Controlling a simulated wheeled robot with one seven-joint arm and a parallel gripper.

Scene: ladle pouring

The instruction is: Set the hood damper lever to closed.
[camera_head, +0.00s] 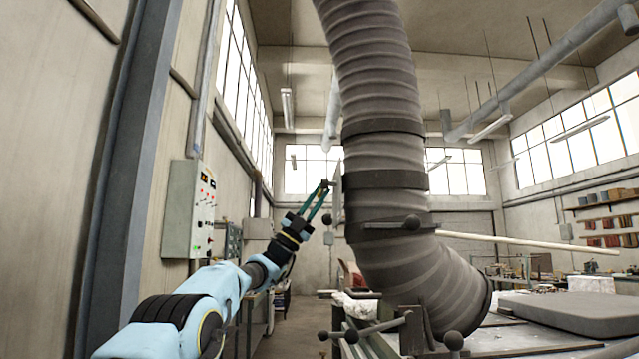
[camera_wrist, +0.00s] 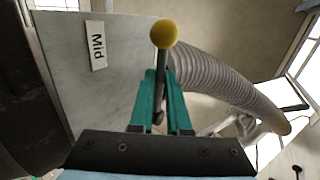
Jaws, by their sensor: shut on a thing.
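The damper lever, a thin dark rod with a yellow ball knob (camera_wrist: 164,33), stands between the green fingers of my gripper (camera_wrist: 162,85) in the wrist view. The fingers are shut on its rod below the knob. No other label is readable. In the head view my gripper (camera_head: 325,185) is raised at the left side of the big grey ribbed duct (camera_head: 385,165), by the plate's thin edge (camera_head: 338,190). The lever is hard to make out there.
A control box (camera_head: 190,210) hangs on the left wall. Dark ball-ended handles (camera_head: 412,222) stick out from the duct and below it. A worktable with a grey slab (camera_head: 570,313) is at the right. The floor behind my arm (camera_head: 300,325) looks clear.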

